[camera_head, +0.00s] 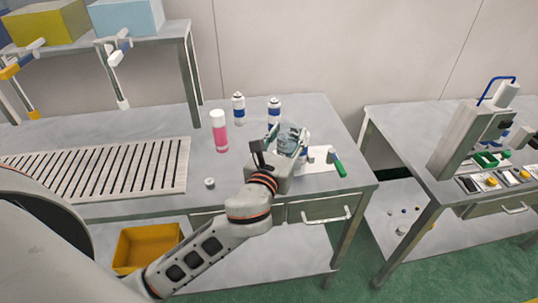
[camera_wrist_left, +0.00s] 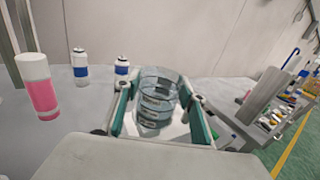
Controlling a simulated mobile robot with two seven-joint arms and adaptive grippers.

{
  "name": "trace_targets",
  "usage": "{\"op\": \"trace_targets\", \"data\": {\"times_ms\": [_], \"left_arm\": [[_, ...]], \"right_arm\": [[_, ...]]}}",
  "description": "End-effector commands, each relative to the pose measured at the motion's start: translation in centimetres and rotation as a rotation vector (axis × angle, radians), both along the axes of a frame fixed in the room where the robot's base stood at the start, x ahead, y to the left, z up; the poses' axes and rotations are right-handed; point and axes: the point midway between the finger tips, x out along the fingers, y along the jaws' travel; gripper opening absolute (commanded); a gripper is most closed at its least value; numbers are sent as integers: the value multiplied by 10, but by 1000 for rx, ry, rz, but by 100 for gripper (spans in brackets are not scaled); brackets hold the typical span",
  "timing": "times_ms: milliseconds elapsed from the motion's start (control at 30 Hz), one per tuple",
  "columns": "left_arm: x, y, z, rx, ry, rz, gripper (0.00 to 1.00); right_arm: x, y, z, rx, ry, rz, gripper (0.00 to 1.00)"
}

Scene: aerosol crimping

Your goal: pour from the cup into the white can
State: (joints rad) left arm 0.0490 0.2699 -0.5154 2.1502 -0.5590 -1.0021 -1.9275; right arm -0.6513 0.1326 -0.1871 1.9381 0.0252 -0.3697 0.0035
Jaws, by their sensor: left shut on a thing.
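A clear see-through cup (camera_head: 289,137) is between the fingers of my left gripper (camera_head: 286,132), which is shut on it above the right part of the table. In the left wrist view the cup (camera_wrist_left: 158,95) stands roughly upright between the fingers (camera_wrist_left: 160,88); I cannot tell how full it is. A white can with a blue band (camera_head: 238,108) stands to the left of the cup; it also shows in the wrist view (camera_wrist_left: 80,67). A second such can (camera_head: 274,112) stands just behind the gripper, partly hidden (camera_wrist_left: 121,71). My right gripper is not in view.
A pink bottle with a white cap (camera_head: 219,131) stands left of the gripper. A slatted rack (camera_head: 100,170) lies at the table's left. A green-handled tool (camera_head: 340,168) lies on white paper at right. A small grey cap (camera_head: 210,183) sits near the front.

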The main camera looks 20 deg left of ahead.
Motion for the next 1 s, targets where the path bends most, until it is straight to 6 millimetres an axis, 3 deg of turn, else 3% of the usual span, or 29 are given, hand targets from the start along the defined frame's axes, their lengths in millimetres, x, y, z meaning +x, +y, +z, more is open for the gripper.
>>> {"op": "trace_targets", "data": {"times_ms": [33,200,467,667,1000], "left_arm": [[13,-6,15,0,-7,3,18],[45,-23,47,3,-4,17,18],[74,-42,85,13,0,27,18],[80,-46,90,17,3,30,18],[80,-46,75,17,4,30,18]], "right_arm": [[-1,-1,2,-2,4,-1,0],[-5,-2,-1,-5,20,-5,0],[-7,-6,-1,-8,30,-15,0],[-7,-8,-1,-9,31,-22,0],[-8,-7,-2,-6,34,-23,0]]}}
